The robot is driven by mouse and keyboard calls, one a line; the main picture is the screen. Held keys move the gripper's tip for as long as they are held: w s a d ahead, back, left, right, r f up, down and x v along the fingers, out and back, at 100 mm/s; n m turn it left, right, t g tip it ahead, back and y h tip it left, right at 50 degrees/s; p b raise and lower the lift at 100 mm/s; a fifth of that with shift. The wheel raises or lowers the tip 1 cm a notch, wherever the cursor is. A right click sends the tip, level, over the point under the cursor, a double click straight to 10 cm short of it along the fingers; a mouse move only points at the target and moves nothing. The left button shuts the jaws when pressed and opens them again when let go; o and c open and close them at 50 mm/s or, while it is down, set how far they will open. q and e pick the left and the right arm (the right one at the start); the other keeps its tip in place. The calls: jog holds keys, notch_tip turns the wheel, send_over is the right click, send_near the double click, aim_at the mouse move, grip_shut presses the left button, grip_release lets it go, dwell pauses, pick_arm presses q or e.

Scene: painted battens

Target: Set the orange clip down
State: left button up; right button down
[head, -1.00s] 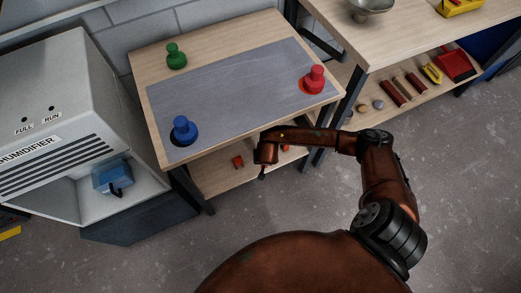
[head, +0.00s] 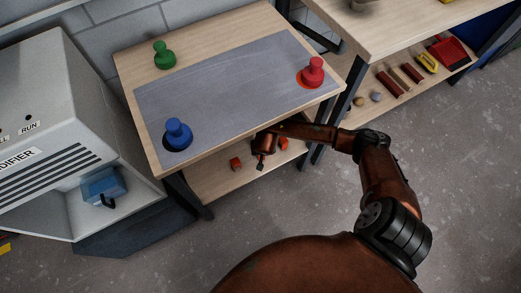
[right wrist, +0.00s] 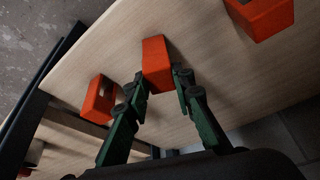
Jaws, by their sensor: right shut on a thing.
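In the right wrist view my right gripper (right wrist: 162,84) is shut on an orange clip (right wrist: 156,58), with one green finger on each side of it. The clip is close over a light wooden shelf (right wrist: 185,30); I cannot tell whether it touches the wood. In the head view the same gripper (head: 261,162) is low at the front of the bench's lower shelf (head: 215,182), and the held clip is not clear there. Two other orange clips sit on the shelf, one to the left (head: 236,163) and one to the right (head: 284,144). My left gripper is not in view.
Above the shelf is a bench top (head: 125,75) with a grey mat (head: 225,95) and green (head: 164,56), blue (head: 178,134) and red (head: 313,72) knobbed pieces. A dark bench leg (head: 188,195) stands left of the shelf. A dehumidifier (head: 70,110) is further left.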

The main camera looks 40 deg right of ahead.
jog(key=shift+f, duration=0.1)
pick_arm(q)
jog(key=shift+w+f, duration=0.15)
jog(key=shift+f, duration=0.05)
pick_arm(e)
jog(key=c, duration=1.7)
grip_release()
jog(key=shift+o, duration=0.2)
jog(key=shift+r, duration=0.2)
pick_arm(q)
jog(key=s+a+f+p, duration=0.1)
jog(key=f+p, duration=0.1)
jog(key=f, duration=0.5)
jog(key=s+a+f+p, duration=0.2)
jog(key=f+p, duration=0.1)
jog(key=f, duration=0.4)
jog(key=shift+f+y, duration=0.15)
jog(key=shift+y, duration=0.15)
pick_arm(e)
jog(key=s+a+r, duration=0.2)
jog(key=s+a, duration=0.5)
jog(key=s, duration=0.3)
jog(key=shift+s+a+r, duration=0.3)
jog(key=shift+a+r, duration=0.05)
